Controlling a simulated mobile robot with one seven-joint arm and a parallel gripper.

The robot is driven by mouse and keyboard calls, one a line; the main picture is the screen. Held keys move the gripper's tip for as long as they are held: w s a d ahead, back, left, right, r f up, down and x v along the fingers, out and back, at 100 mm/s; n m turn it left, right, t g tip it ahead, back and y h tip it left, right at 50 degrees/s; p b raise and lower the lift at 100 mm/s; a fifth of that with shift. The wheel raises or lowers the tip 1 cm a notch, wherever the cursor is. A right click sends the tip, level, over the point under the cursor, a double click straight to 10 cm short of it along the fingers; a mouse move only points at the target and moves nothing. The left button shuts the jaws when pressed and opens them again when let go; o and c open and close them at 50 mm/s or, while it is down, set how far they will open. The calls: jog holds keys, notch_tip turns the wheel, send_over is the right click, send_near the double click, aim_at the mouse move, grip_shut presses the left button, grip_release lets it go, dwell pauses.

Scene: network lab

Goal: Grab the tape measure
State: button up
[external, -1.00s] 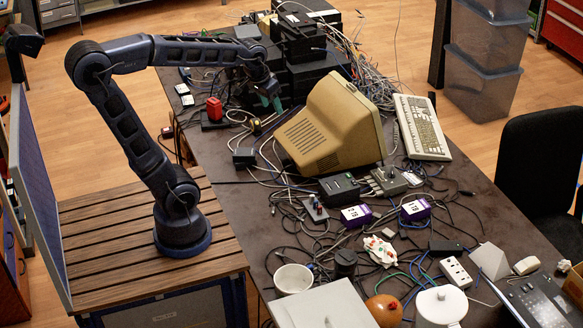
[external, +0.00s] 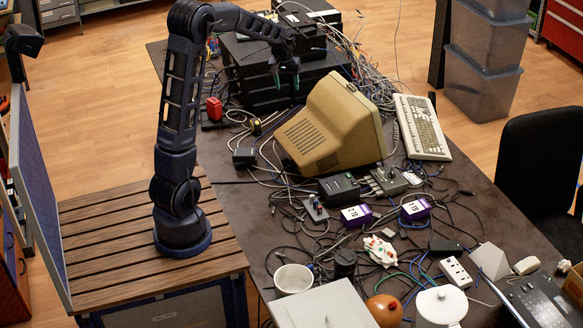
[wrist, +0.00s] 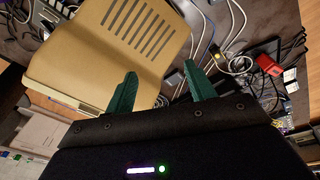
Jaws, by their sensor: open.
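A small yellow-and-black object (external: 257,126) that looks like the tape measure lies among cables on the dark table, between the red block and the beige monitor. It is too small to make out in detail. My gripper (external: 286,82) hangs above the table behind the monitor, near the stack of black boxes, up and to the right of that object and apart from it. In the wrist view, the green fingers of my gripper (wrist: 160,70) are spread with nothing held between them.
The beige monitor (external: 325,128) stands close to my gripper and fills the upper left of the wrist view (wrist: 115,40). A red block (external: 214,108) stands at the table's left side. Black boxes (external: 265,95) and tangled cables crowd the area. A black adapter (external: 243,157) lies nearby.

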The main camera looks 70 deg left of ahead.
jog(key=a+f+n, duration=0.3)
jog(key=a+f, duration=0.8)
jog(key=a, duration=0.4)
jog(key=n+g, duration=0.1)
jog(key=n, duration=0.2)
send_over(255, 119)
jog(key=shift+h, duration=0.4)
notch_tip(255, 119, down, 12)
jog(key=shift+a+f, duration=0.1)
jog(key=shift+f, duration=0.15)
jog(key=shift+w+f, duration=0.1)
jog(key=shift+f, duration=5.3)
grip_shut()
